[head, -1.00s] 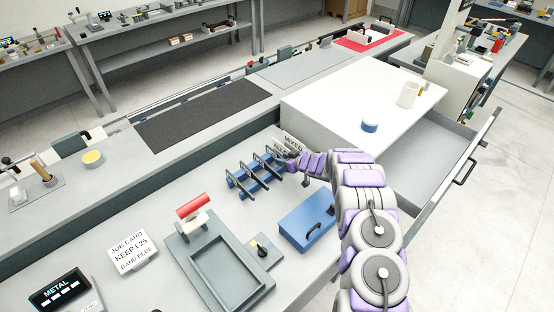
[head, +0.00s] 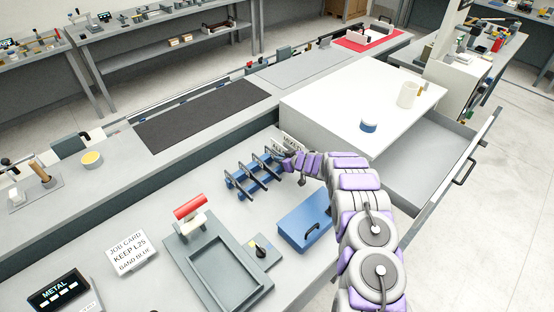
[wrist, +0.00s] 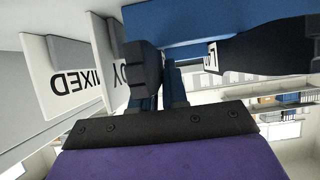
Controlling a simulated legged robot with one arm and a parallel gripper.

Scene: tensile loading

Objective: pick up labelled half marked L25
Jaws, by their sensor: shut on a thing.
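A blue rack (head: 243,186) stands on the bench in the head view, with several dark bars across it. My gripper (head: 286,166) is at the rack's right end, beside the dark bars. In the wrist view, the dark fingers of my gripper (wrist: 187,66) are close together below a blue block (wrist: 190,22). A small white label (wrist: 211,56) beginning with L shows by the right finger; the rest of its marking is hidden. My gripper is shut on a labelled half, mostly hidden by the fingers, so I cannot read whether it is L25.
A sign reading MIXED (wrist: 72,80) stands close to the left of my gripper. A white cabinet top (head: 330,100) lies behind.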

